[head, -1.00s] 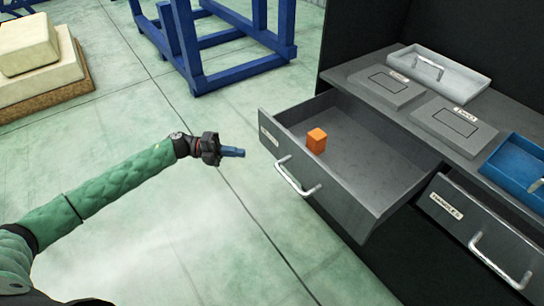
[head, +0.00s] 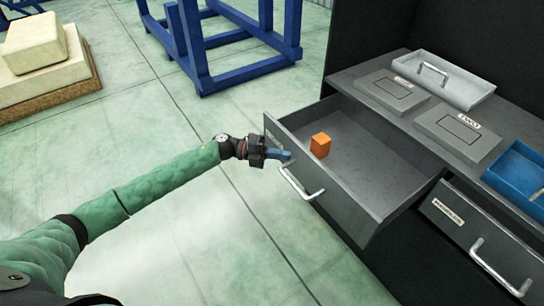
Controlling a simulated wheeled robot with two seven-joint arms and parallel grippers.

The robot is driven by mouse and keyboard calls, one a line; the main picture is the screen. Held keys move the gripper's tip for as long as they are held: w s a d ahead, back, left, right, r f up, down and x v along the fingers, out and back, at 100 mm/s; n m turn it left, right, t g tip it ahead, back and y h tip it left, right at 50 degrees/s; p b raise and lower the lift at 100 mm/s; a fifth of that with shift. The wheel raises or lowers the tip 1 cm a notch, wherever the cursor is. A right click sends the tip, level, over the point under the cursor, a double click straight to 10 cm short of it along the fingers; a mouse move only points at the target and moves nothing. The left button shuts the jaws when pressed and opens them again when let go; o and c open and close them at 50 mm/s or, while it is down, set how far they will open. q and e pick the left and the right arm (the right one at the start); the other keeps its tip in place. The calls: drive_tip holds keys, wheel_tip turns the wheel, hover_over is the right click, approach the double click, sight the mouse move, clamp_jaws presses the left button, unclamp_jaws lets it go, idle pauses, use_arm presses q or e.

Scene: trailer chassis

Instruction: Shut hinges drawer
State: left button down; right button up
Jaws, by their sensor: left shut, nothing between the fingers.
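A grey drawer (head: 372,178) stands pulled out of the dark cabinet, with an orange cube (head: 320,145) inside near its front left. Its front has a silver bar handle (head: 302,186) and a label that my gripper now partly covers, so I cannot read it. My left gripper (head: 286,156) is shut and empty, with its blue fingertips at the drawer front, just above the handle's left end. I cannot tell whether they touch it. A second drawer (head: 470,235) to the right looks shut; its label is too small to read surely. My right gripper is not in view.
The cabinet top (head: 345,78) holds a light grey tray (head: 465,90), two grey plates, one (head: 392,92) and another (head: 455,133), and a blue tray (head: 520,170). A blue frame (head: 240,73) stands behind on the floor. Pale blocks (head: 40,60) lie at far left. The floor before the drawer is clear.

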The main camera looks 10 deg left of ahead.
use_arm(q)
drive_tip(key=shift+w+d, duration=0.2)
drive_tip(key=shift+w, duration=0.05)
drive_tip(key=shift+w+d, duration=0.35)
drive_tip(key=w+d+b, duration=0.3)
drive_tip(key=w+d, duration=0.5)
drive_tip(key=w+d+b, duration=0.3)
drive_tip(key=w+d, duration=0.5)
drive_tip(key=shift+w, duration=0.3)
drive_tip(key=shift+w+d+b, duration=0.25)
drive_tip(key=shift+w+b, duration=0.05)
drive_tip(key=shift+w, duration=0.05)
drive_tip(key=shift+r, duration=0.2)
drive_tip(key=shift+r, duration=0.15)
